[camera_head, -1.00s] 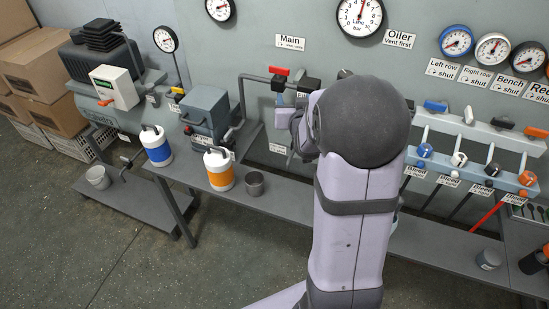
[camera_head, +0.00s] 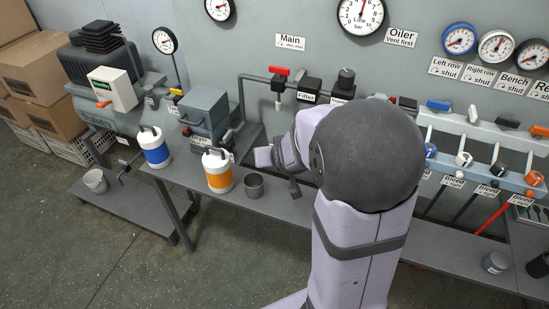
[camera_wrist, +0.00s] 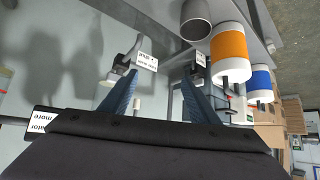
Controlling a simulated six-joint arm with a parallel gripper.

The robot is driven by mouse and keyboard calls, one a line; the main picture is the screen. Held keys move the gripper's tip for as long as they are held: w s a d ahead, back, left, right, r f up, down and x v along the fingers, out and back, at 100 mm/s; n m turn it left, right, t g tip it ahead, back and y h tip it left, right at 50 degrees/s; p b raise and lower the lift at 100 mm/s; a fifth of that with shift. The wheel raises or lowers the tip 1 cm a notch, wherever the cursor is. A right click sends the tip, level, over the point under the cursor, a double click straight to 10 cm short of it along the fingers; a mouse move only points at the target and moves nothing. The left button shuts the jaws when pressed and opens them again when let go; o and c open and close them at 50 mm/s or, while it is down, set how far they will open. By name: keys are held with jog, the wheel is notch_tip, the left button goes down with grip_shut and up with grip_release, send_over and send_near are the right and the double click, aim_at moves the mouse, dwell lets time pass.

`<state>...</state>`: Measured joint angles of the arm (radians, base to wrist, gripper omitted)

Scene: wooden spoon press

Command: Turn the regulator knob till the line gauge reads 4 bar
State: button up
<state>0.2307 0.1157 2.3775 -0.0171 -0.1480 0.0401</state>
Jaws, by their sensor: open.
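The line gauge (camera_head: 360,13) is on the wall at the top in the head view, cut by the frame edge. Its red needle points nearly straight up; the exact value is too small to read. A dark round knob (camera_head: 346,77) stands on the pipe right of the filter (camera_head: 309,91); it appears to be the regulator knob. My gripper (camera_wrist: 157,92) shows two blue fingers apart with nothing held between them in the wrist view. In the head view my arm stands in front of the wall, lower than the knob and apart from it, and largely hides the gripper.
A red-handled main valve (camera_head: 279,71) sits left of the filter. An orange-banded canister (camera_head: 218,170), a blue-banded canister (camera_head: 155,147) and a grey cup (camera_head: 254,185) stand on the bench. Bleed valves (camera_head: 463,159) line the right.

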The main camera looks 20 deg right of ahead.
aim_at(345, 78)
jog(key=shift+s+a+f, duration=0.25)
jog(key=shift+s, duration=0.05)
jog(key=shift+w+r, duration=0.1)
